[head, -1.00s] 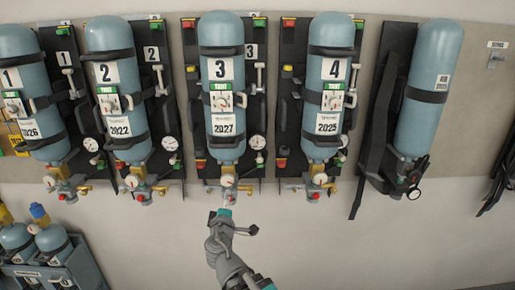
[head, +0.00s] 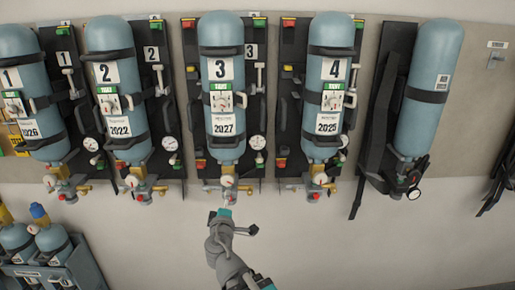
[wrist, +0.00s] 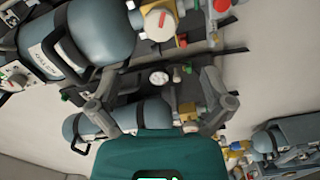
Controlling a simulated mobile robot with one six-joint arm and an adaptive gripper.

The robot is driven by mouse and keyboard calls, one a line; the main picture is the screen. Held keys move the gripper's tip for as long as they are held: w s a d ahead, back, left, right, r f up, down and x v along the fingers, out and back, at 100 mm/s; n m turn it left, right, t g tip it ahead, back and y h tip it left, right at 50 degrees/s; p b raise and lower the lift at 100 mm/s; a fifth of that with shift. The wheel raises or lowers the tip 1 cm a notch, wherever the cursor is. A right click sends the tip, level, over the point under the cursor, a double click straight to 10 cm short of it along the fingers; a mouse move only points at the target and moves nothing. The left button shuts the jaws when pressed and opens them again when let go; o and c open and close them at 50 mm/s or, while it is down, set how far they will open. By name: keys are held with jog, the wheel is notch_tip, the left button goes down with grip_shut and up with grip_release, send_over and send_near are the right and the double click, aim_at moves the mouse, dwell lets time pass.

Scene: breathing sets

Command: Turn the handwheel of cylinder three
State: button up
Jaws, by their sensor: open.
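Cylinder three (head: 222,70) is a blue-grey bottle marked 3 and 2027, hanging upright, valve end down, on its black backplate. A white gauge (head: 228,181) with a red needle sits at its valve. Its handwheel (head: 228,193) is at the bottom, small and partly hard to make out. My gripper (head: 227,204) is just below this valve end; I cannot tell contact. In the wrist view my gripper (wrist: 160,98) has its two fingers spread wide, with nothing between them. A large cylinder, gauge (wrist: 158,20) and red knob (wrist: 222,6) lie beyond the fingertips there.
Cylinder two (head: 108,45) hangs to the left and cylinder four (head: 331,40) to the right, with similar valves. An unnumbered cylinder (head: 430,75) with black straps is farther right. A crate of cylinders (head: 85,265) stands at lower left. The wall below the valves is bare.

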jog(key=shift+d, duration=0.1)
dwell(0.5)
jog(key=s+d+f+m+g+h+b, duration=0.1)
jog(key=d+f+m+g+h, duration=0.3)
jog(key=d+f, duration=0.4)
jog(key=s+d+f+m+g+h+b, duration=0.1)
jog(key=d+f+m+g+h+b, duration=0.1)
jog(key=d+f+m+g, duration=0.6)
jog(key=s+d+f+m+g+y+b, duration=0.2)
jog(key=s+d+f+g+y, duration=0.4)
jog(key=s, duration=0.5)
jog(key=shift+f+m+y+b, duration=0.3)
jog(key=shift+f+m+b, duration=0.1)
jog(key=shift+f, duration=0.8)
